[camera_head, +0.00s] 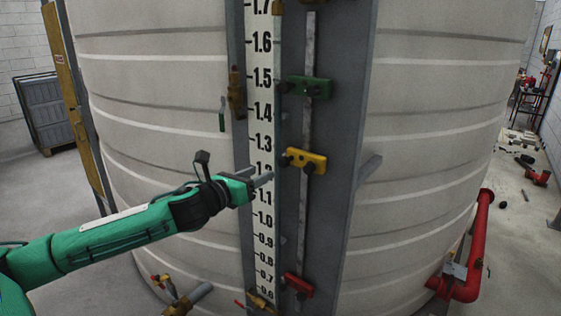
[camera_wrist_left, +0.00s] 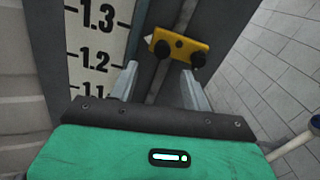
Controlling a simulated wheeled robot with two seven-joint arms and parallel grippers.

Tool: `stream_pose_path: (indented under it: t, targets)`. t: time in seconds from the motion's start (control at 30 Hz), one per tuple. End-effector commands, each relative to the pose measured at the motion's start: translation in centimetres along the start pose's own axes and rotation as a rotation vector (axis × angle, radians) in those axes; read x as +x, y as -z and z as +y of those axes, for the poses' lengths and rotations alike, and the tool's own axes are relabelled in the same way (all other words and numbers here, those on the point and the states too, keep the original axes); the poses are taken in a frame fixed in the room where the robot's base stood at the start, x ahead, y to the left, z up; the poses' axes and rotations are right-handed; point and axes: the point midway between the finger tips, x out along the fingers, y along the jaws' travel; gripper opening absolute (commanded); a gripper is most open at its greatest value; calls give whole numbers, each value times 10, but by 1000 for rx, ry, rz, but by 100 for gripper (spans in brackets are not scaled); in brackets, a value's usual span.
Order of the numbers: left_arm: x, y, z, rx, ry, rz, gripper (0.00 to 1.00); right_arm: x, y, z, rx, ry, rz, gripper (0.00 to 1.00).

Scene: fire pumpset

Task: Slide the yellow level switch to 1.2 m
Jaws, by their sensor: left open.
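The yellow level switch (camera_head: 306,160) sits on the vertical rail (camera_head: 307,120) right of the white scale (camera_head: 263,130), a little above the 1.2 height in the head view. In the left wrist view the yellow switch (camera_wrist_left: 181,47), with two dark knobs, lies just beyond the fingertips. My left gripper (camera_head: 268,177) is in front of the scale, left of and slightly below the switch; its fingers are apart with nothing between them. In the head view it covers part of the 1.2 mark. My right gripper is not in view.
A green switch (camera_head: 309,87) is above on the rail and a red one (camera_head: 299,285) is below. A large pale tank (camera_head: 160,90) stands behind. A brass valve (camera_head: 236,95) is left of the scale. A red pipe (camera_head: 478,245) is at the right.

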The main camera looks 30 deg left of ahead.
Motion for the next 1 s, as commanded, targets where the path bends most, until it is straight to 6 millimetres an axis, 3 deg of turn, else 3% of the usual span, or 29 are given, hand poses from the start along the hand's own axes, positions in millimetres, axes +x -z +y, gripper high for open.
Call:
stream_pose_path:
  t: [0.47, 1.0]
  targets:
    - [30, -4, -1, -4, 0, -2, 48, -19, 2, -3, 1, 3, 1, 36]
    - [88, -3, -2, -3, 2, 0, 48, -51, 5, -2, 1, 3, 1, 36]
